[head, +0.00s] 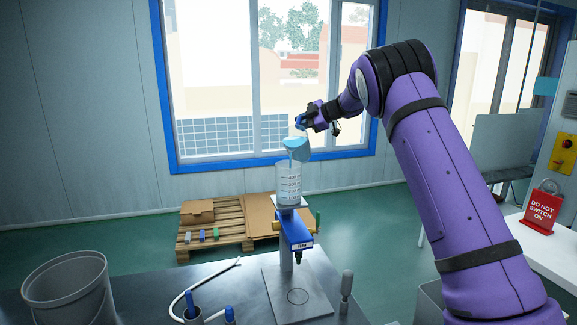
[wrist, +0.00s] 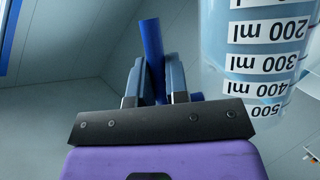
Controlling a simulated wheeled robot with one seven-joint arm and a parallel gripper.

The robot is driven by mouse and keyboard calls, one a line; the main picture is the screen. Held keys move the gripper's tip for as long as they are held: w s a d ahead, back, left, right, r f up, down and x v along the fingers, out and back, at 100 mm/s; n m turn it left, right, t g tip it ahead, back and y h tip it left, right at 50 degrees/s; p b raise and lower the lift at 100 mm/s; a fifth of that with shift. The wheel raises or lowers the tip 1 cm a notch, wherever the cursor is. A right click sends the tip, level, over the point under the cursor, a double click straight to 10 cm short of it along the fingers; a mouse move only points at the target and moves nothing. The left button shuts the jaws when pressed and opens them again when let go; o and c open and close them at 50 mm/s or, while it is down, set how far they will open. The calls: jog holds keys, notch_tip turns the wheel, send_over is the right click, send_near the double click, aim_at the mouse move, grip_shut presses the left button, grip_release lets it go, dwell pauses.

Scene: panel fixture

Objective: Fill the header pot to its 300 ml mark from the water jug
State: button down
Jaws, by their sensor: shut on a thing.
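My gripper (head: 305,121) is shut on the blue handle (wrist: 151,45) of the water jug (head: 297,150). The jug is clear, holds light blue water and is tilted to the left above the header pot. A thin blue streak shows under its lip, over the pot's mouth. In the wrist view the jug (wrist: 262,50) fills the upper right, with its 200 to 500 ml marks upside down. The header pot (head: 288,184) is a clear upright cylinder with printed marks, on top of a stand. I cannot make out its water level or read its marks.
The stand (head: 286,262) carries a blue valve body (head: 297,229) above a steel bench. A grey bucket (head: 70,290) stands at the front left, near a white hose (head: 205,284). A pallet (head: 235,220) lies on the floor behind. A red sign (head: 541,208) stands at right.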

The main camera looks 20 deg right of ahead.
jog(key=shift+s+a+r+n+t, duration=0.25)
jog(key=shift+s+a+n+t, duration=0.05)
jog(key=shift+s+n, duration=0.2)
dwell(2.4)
jog(key=shift+s+a+r+n+t+h, duration=0.15)
jog(key=shift+s+a+r+n+t, duration=0.15)
jog(key=shift+s+r+n, duration=0.15)
jog(key=shift+s+a+r+n+t+h, duration=0.15)
jog(key=shift+s+r+n+t, duration=0.2)
jog(key=shift+r, duration=0.15)
dwell(3.7)
jog(key=shift+w+d+f+m+g, duration=0.35)
jog(key=shift+w+f+m, duration=0.1)
jog(key=shift+w+f, duration=0.15)
jog(key=shift+w+d+f+m+g, duration=0.3)
jog(key=shift+w+f+m, duration=0.15)
jog(key=shift+f, duration=0.1)
jog(key=shift+w+d+f+m+g, duration=0.1)
jog(key=shift+w+d+m+g, duration=0.05)
jog(key=shift+w+m+g, duration=0.3)
